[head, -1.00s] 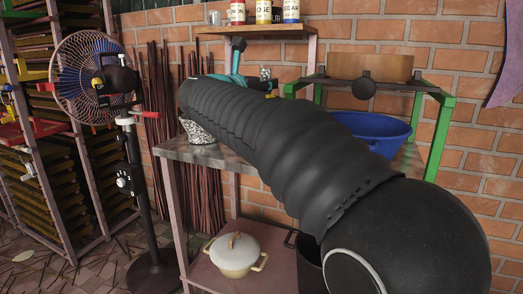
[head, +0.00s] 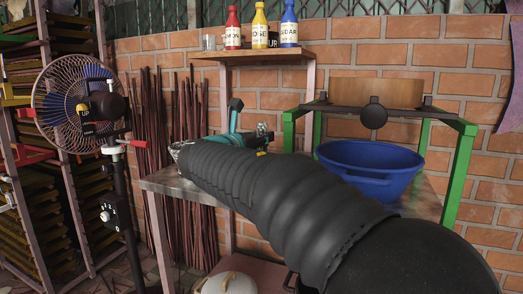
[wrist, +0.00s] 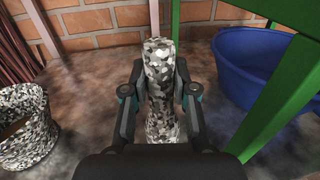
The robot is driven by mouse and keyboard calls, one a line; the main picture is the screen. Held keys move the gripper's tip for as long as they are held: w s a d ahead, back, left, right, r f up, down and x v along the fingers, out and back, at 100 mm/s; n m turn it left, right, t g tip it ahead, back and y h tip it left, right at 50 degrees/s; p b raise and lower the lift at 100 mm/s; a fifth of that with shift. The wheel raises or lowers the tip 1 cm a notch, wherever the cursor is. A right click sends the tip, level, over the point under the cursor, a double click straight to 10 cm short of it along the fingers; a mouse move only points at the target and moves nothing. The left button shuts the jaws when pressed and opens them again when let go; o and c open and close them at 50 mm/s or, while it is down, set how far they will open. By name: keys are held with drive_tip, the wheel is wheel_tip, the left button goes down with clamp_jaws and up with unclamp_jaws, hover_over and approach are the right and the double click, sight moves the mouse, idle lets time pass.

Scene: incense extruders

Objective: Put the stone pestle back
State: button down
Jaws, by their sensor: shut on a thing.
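My gripper (wrist: 159,93) is shut on the stone pestle (wrist: 158,62), a black, white and grey speckled rod. The pestle runs top to bottom between the fingers in the wrist view. I cannot tell whether its lower end touches the table. In the head view my arm hides most of the gripper, and only a small speckled bit of the pestle (head: 262,129) shows. The matching speckled stone mortar (wrist: 40,125) stands left of the gripper, apart from the pestle, with its opening up. In the head view the arm mostly covers the mortar.
The grey metal table (head: 160,182) carries a blue tub (head: 372,178) at right, beside a green-legged stand (head: 458,170). A fan (head: 80,105) stands at left.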

drive_tip(key=shift+f, duration=1.2)
drive_tip(key=shift+f, duration=0.1)
drive_tip(key=c, duration=0.9)
unclamp_jaws()
drive_tip(key=shift+f, duration=0.1)
drive_tip(key=shift+r, duration=0.2)
drive_tip(key=v, duration=1.2)
drive_tip(key=shift+f, duration=0.1)
